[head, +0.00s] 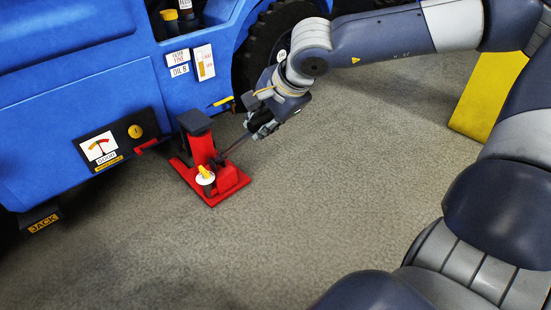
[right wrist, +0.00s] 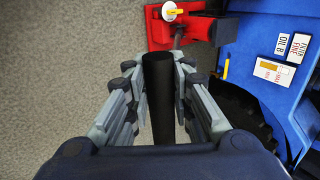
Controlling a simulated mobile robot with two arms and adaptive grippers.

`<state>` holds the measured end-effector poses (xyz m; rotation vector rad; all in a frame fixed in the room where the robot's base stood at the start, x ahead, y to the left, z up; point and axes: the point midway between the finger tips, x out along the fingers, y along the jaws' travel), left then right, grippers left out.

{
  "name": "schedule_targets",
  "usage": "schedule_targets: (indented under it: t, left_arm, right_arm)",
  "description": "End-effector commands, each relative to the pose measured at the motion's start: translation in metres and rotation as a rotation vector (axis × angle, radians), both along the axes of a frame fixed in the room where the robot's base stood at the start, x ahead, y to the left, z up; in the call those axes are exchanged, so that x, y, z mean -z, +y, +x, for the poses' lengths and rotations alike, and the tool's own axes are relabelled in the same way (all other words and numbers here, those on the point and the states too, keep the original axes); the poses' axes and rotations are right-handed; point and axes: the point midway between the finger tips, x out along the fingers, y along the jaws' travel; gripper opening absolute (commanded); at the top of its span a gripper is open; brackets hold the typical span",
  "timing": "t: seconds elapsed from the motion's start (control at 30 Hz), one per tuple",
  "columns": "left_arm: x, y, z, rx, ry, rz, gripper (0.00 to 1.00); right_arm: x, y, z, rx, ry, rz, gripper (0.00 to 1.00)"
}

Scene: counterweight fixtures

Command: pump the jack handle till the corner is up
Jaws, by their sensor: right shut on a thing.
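The red jack (head: 228,180) stands on the floor at the blue vehicle's (head: 95,100) lower edge, with a dark pad on top near the body. A yellow knob on a white disc (head: 205,176) is on the jack; it also shows in the right wrist view (right wrist: 172,11). The jack handle (head: 236,147) slants up from the jack to my right gripper (head: 262,124). In the right wrist view the handle's black grip (right wrist: 160,95) lies between the fingers, which are shut on it. My left gripper is not in view.
A panel with a gauge (head: 100,147) and a yellow button (head: 135,131) is on the vehicle's side. A black block marked JACK (head: 42,219) is at lower left. A dark tyre (head: 270,45) is behind my right gripper. A yellow block (head: 488,95) stands at right. The front floor is clear.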

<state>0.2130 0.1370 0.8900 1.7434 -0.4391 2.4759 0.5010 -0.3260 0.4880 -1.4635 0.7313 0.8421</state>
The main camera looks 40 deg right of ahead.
Motion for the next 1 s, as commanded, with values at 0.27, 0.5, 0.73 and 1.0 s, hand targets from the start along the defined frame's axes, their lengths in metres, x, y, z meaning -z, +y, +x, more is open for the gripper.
schedule_targets:
  t: [0.27, 0.5, 0.73, 1.0]
  left_arm:
    - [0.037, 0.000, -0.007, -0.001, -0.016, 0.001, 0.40]
    - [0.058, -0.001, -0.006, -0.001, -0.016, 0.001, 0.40]
    - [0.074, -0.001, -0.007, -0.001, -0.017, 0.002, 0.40]
    - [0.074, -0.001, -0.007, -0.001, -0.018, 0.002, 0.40]
  right_arm:
    - [0.029, -0.002, -0.023, 0.003, -0.055, 0.007, 0.00]
    - [0.037, -0.005, -0.037, 0.008, -0.095, 0.010, 0.00]
    - [0.046, -0.004, -0.046, 0.005, -0.122, 0.011, 0.00]
    - [0.045, -0.004, -0.049, 0.002, -0.127, 0.009, 0.00]
